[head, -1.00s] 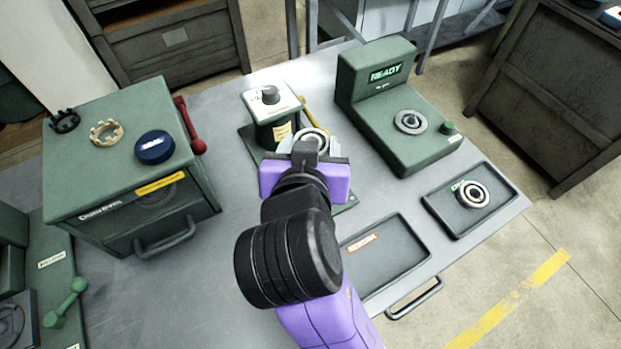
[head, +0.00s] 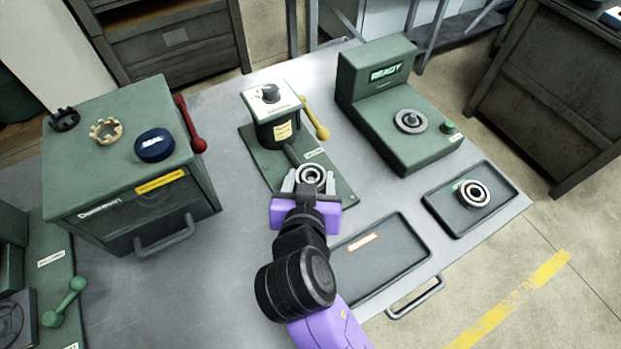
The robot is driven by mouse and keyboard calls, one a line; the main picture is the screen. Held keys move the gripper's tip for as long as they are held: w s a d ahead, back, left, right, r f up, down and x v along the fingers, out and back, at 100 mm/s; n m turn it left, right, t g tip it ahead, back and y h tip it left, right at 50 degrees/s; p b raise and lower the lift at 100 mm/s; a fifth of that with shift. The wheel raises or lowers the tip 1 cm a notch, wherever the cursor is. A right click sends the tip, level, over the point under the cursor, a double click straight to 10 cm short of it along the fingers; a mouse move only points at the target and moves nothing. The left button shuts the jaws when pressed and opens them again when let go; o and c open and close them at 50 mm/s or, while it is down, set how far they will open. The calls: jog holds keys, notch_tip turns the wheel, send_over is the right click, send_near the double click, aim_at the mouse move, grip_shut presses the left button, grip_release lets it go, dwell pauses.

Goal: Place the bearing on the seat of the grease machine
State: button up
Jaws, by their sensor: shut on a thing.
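My gripper (head: 310,182) is shut on a ring-shaped bearing (head: 313,175), steel with a dark ring. It holds the bearing over the front part of the green base plate (head: 263,172) of the machine with a white top (head: 270,97) and yellow lever (head: 316,119). The gap below the bearing cannot be judged, and the plate under it is hidden. To the right, a green machine (head: 376,75) with a lit READY display carries a round grey seat-like fitting (head: 410,121) on its bed. No readable label tells which one is the grease machine.
A second bearing (head: 474,194) sits in the right tray (head: 440,210). An empty tray (head: 385,262) lies nearer. A green box (head: 120,130) with a red lever (head: 190,124) holds rings and a blue cap at left. Bare table lies between box and base plate.

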jog(key=o, duration=1.6)
jog(key=shift+f, duration=0.3)
jog(key=shift+o, duration=0.2)
jog(key=shift+r, duration=0.1)
jog(key=v, duration=1.2)
jog(key=shift+w+a+r, duration=0.1)
